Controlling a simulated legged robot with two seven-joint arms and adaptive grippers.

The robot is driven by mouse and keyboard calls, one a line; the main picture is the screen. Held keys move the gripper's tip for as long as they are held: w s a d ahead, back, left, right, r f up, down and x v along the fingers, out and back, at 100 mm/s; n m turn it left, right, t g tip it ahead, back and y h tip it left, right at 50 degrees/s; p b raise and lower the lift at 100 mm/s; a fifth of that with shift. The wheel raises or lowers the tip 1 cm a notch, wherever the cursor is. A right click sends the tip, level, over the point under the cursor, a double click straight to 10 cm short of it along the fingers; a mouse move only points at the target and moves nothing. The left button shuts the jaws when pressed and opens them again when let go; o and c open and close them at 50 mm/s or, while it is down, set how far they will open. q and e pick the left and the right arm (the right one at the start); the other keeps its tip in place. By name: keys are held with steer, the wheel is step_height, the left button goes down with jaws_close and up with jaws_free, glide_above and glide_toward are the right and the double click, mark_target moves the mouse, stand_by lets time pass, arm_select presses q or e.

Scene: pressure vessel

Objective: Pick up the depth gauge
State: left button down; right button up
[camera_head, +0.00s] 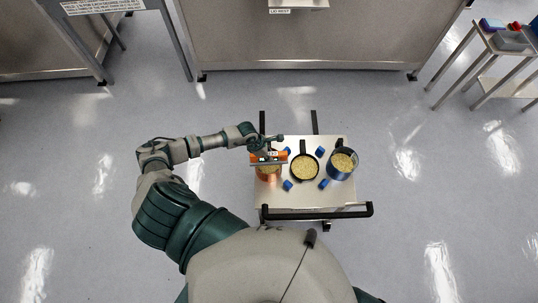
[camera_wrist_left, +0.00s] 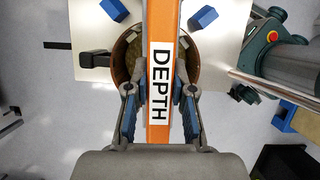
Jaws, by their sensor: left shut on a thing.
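The depth gauge (camera_head: 281,156) is an orange bar over the copper pot (camera_head: 268,175) at the left of the cart. In the left wrist view the gauge (camera_wrist_left: 162,30) runs up the picture, with a white label reading DEPTH. My left gripper (camera_head: 265,153) is shut on it. The wrist view shows one blue-padded finger on each side of the bar, and the gripper (camera_wrist_left: 160,100) sits over the copper pot's rim (camera_wrist_left: 117,62). The gauge hides the middle of the pot. I cannot tell whether the gauge touches the pot. My right gripper is not in view.
The white cart top (camera_head: 305,200) also holds a black pan (camera_head: 305,167) and a blue pot (camera_head: 343,162), both with yellowish contents. Several small blue blocks (camera_head: 287,185) lie between them. A black rail (camera_head: 330,213) runs along the near edge. Open floor surrounds the cart.

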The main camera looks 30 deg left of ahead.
arm_select(q)
steer(key=v, duration=0.3)
steer(key=shift+s+d+r+b, duration=0.2)
steer(key=shift+d+b, duration=0.1)
steer(key=shift+b, duration=0.1)
steer(key=s+a+r+b, duration=0.1)
steer(key=s+a, duration=0.2)
steer(key=s, duration=1.1)
steer(key=shift+s+r+b, duration=0.25)
steer(key=shift+r+b, duration=0.05)
steer(key=shift+b, duration=0.1)
